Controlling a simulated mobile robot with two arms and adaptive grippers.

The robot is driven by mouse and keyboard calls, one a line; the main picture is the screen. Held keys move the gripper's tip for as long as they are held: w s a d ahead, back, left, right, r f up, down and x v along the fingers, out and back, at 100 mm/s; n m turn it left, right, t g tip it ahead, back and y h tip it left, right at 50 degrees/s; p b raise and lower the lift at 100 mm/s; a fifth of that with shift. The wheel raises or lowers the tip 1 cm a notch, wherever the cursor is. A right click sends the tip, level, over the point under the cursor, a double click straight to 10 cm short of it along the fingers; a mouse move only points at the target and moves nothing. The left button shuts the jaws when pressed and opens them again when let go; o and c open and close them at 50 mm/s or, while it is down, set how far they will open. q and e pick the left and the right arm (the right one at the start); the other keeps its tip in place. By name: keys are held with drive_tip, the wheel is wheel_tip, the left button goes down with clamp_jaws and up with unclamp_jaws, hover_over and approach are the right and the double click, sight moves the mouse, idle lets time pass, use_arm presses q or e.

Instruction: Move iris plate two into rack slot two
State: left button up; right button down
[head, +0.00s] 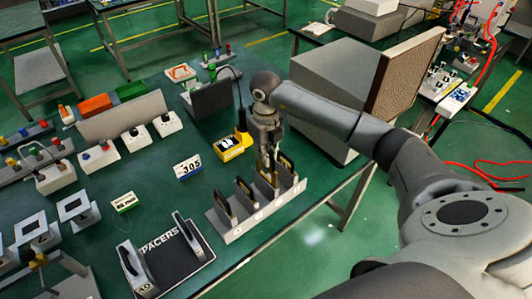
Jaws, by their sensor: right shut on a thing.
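My right gripper (267,152) points down over the grey slotted rack (238,232) near the table's front edge. It is shut on a dark iris plate (266,176), which is upright at the rack's right part. Whether this plate is fully seated in a slot or just above it is hard to tell. Other dark upright plates with yellowish marks stand in the rack, one at the left end (222,204) and one beside it (243,188). Another upright piece (286,168) stands at the right end. Slot numbers are too small to read. My left gripper is not in view.
A large grey box (325,85) is at the right. The table between is clear.

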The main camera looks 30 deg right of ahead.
sight(266, 180)
drive_tip(key=shift+f+b, duration=2.85)
drive_tip(key=shift+f, duration=0.85)
drive_tip(key=c, duration=1.5)
unclamp_jaws()
drive_tip(key=shift+o, duration=0.2)
wheel_tip(266, 180, up, 12)
drive_tip(key=shift+r, duration=0.1)
